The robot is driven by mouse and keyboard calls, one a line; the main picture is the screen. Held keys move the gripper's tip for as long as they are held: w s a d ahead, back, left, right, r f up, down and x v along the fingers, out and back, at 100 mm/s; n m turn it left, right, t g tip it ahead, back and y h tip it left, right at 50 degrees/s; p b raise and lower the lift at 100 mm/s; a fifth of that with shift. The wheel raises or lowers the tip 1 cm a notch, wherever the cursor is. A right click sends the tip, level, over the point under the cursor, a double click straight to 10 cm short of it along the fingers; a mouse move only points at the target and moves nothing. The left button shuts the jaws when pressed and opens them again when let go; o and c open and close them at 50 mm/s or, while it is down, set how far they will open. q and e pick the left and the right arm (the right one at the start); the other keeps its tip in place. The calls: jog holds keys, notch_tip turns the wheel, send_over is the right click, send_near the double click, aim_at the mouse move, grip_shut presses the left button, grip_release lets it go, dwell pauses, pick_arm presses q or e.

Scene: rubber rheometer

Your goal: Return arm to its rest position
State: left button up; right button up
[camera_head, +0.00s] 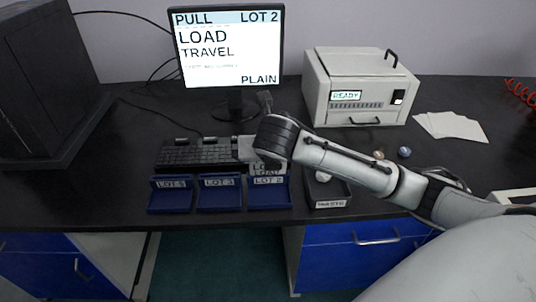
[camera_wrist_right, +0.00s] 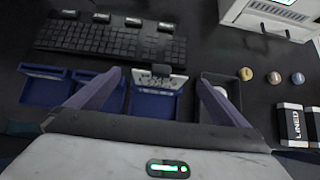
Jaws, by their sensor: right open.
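My right arm (camera_head: 345,165) reaches in from the right over the bench in the head view. Its dark wrist (camera_head: 278,137) is above the area behind the blue trays. In the right wrist view my right gripper (camera_wrist_right: 158,76) is open, with its two fingers spread wide and nothing between them. It hangs above the blue trays, with the keyboard ahead of it. In the head view its fingers are largely hidden by the wrist. My left gripper is not in view.
The keyboard (camera_head: 195,153), monitor (camera_head: 229,105) and white READY machine (camera_head: 360,90) are behind.

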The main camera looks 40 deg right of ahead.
jog(key=shift+v, duration=0.85)
jog(key=shift+f, duration=0.15)
jog(key=s+a+f+m+g+y, duration=0.1)
jog(key=s+a+f+m+y, duration=0.3)
jog(key=s+a+f+m, duration=0.6)
jog(key=s+f+m+g, duration=0.1)
jog(key=s+f+m, duration=0.2)
jog(key=s+m, duration=0.55)
jog(key=s+f+m+g, duration=0.2)
jog(key=s+m, duration=0.5)
jog(key=m, duration=0.2)
jog(key=w+a+f+t+y, duration=0.1)
jog(key=a+f+t, duration=0.1)
jog(key=f, duration=0.4)
jog(key=w+a+f+t+y, duration=0.1)
jog(key=w+a+f+t, duration=0.1)
jog(key=f, duration=0.4)
jog(key=shift+a+f+t+y, duration=0.4)
jog(key=shift+a+t, duration=0.05)
jog(key=shift+t, duration=0.25)
